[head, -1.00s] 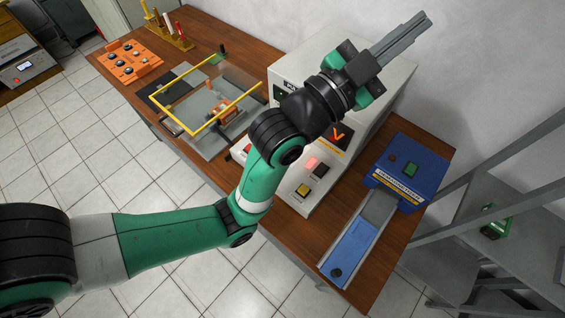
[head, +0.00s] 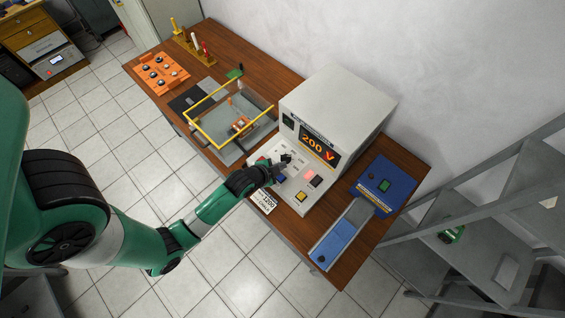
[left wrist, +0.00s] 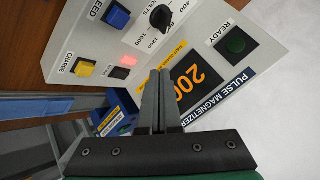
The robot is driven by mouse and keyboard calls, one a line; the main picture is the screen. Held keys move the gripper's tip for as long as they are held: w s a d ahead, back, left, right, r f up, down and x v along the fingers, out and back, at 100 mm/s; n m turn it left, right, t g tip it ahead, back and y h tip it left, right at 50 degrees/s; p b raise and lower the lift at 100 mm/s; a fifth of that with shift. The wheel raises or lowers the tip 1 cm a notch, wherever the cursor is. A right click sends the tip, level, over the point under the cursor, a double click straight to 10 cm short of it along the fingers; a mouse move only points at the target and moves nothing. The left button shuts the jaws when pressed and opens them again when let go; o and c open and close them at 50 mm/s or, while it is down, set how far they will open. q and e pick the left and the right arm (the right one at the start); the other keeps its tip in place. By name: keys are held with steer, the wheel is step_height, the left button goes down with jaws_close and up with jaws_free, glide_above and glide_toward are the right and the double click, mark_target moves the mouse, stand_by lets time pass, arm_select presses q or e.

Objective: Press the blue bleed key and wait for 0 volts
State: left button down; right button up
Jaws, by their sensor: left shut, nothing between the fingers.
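The blue bleed key (left wrist: 117,17) is at the top of the left wrist view, its label partly cut off. In the head view the blue key (head: 281,179) shows small beside my left gripper (head: 279,166). The pulse magnetizer (head: 335,105) has an orange display (head: 317,147) reading 200 V. My left gripper is shut and empty over the sloping control panel; its fingers (left wrist: 160,75) show apart from the blue key in the left wrist view. Contact with the panel cannot be told. My right gripper is not in view.
A yellow charge key (left wrist: 85,68), a lit red lamp (left wrist: 129,60), a dial (left wrist: 160,17) and a dark green ready lamp (left wrist: 236,45) share the panel. A yellow-framed clear guard (head: 215,115) stands left; a blue demagnetizer (head: 383,185) stands right.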

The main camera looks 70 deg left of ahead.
arm_select(q)
steer(key=shift+s+a+r, duration=0.3)
steer(key=shift+s+r, duration=0.15)
steer(key=shift+s, duration=0.05)
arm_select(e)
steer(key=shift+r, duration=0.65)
arm_select(q)
steer(key=b, duration=0.7)
glide_above(278, 178)
step_height(278, 178, down, 7)
steer(key=shift+d, duration=0.15)
steer(key=shift+f+b, duration=0.6)
steer(key=shift+f, duration=0.3)
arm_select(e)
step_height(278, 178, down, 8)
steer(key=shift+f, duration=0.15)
arm_select(q)
steer(key=shift+f, duration=0.4)
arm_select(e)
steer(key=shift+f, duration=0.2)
